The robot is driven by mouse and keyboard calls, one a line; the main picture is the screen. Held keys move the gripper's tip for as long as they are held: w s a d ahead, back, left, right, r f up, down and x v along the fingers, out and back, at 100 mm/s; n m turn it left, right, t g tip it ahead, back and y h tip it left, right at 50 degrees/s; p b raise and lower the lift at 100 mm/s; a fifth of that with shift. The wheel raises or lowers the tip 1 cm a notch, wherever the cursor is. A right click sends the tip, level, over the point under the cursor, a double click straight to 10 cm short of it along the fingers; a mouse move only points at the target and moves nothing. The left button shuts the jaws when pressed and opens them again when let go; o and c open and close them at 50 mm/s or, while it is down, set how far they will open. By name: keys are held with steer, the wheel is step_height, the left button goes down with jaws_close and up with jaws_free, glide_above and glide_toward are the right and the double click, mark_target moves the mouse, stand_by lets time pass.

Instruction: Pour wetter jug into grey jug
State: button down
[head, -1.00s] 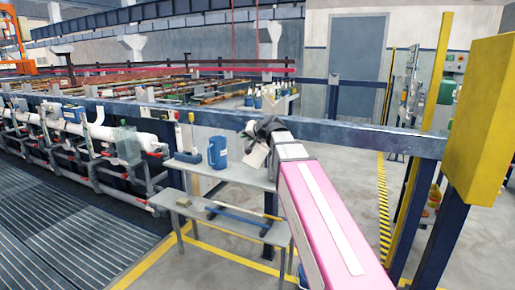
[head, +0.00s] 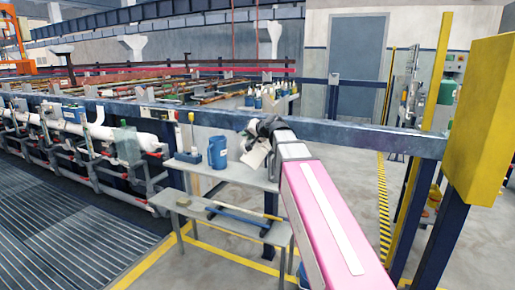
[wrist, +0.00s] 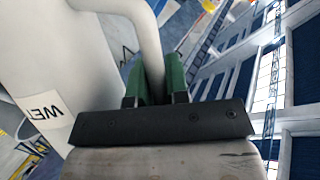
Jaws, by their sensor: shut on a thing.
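The wetter jug (wrist: 45,80) is off-white, with a label reading "WET" partly in view. In the wrist view my gripper (wrist: 157,80) has its green fingers shut on the jug's handle (wrist: 146,32). In the head view the wetter jug (head: 256,154) is small and looks tilted, held in the air under my dark gripper (head: 262,130) by the grey shelf. Its mouth is not clear. I cannot make out a grey jug for certain; it may be hidden behind the held jug or my arm.
A blue jug (head: 217,153) stands on the grey shelf (head: 235,175), left of the held jug. A lower bench (head: 190,205) carries a long-handled tool. A blue rail (head: 350,135) runs behind my arm. A yellow post (head: 432,90) stands at right.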

steer(key=shift+r, duration=0.1)
stand_by(0.3)
steer(key=shift+w+d+r+m+y, duration=0.3)
steer(key=shift+d+r+m+y, duration=0.1)
steer(key=shift+m+y, duration=0.15)
steer(key=shift+d+r, duration=0.1)
stand_by(1.0)
steer(key=shift+w+d+r+m+g+y, duration=0.15)
steer(key=shift+w+d+r+m+y, duration=0.1)
steer(key=shift+r+m, duration=0.15)
steer(key=shift+w+d+r+m+g+y, duration=0.1)
steer(key=shift+d+r+m+g, duration=0.05)
steer(key=shift+d+r+m, duration=0.15)
steer(key=shift+r, duration=0.1)
stand_by(1.0)
steer(key=shift+w+d+r+m+y, duration=0.25)
steer(key=shift+d+r+m, duration=0.05)
steer(key=shift+r, duration=0.1)
steer(key=shift+w+d+r+m+y, duration=0.2)
steer(key=shift+d+r+m+y, duration=0.1)
steer(key=shift+r, duration=0.1)
steer(key=shift+s, duration=0.1)
stand_by(0.9)
